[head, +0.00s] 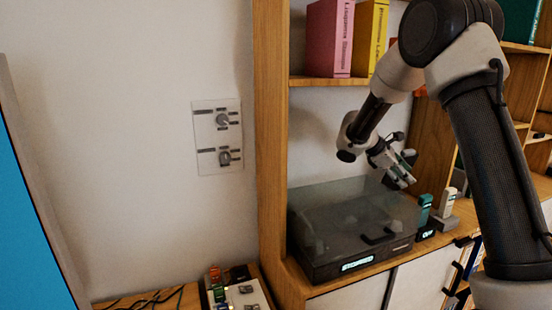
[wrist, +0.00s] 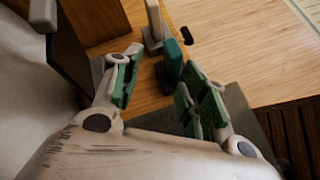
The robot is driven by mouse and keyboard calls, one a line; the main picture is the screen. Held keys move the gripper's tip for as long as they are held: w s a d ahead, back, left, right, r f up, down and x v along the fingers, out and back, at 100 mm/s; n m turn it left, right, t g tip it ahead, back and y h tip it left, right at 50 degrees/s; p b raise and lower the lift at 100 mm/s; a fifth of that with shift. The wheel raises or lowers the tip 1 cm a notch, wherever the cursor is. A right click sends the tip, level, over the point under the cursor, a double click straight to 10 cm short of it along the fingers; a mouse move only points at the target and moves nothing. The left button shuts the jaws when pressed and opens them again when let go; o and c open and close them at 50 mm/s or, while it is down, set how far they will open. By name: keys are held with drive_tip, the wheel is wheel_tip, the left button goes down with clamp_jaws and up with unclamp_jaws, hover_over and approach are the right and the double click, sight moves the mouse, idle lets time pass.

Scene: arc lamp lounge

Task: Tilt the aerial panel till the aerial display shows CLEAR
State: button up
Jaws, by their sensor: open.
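A small teal upright panel (head: 425,206) stands on a dark base with a tiny lit display (head: 429,235), right of the turntable; it looks like the aerial panel. The display's text is too small to read. A similar white panel (head: 447,202) stands on a grey base just behind it. My gripper (head: 405,177) is above and left of the teal panel, over the turntable's right end. In the wrist view my gripper (wrist: 160,85) has its fingers apart, with the teal panel (wrist: 173,60) beyond the fingertips, nearer the right finger. Nothing is held. The display is not visible there.
A turntable with a smoky lid (head: 345,212) and its own lit display (head: 357,262) fills the shelf left of the panels. A wooden upright (head: 270,150) and an upper shelf (head: 340,82) with books bound the space. The wooden top (wrist: 245,40) beyond the panels is mostly clear.

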drive_tip(key=s+a+r+m+t+y, duration=0.1)
drive_tip(key=s+r+m+y, duration=0.2)
drive_tip(key=s, duration=0.9)
drive_tip(key=s+a+r+m+t+y, duration=0.1)
drive_tip(key=s+m, duration=0.5)
drive_tip(key=s, duration=0.6)
drive_tip(key=s+a+r+m+t+y, duration=0.1)
drive_tip(key=s+a+r+m+y, duration=0.2)
drive_tip(key=s, duration=1)
wheel_tip(320, 180, up, 2)
drive_tip(key=m+y, duration=0.2)
drive_tip(key=shift+a+r+y, duration=0.2)
drive_tip(key=shift+a+y, duration=0.05)
drive_tip(key=shift+y, duration=0.15)
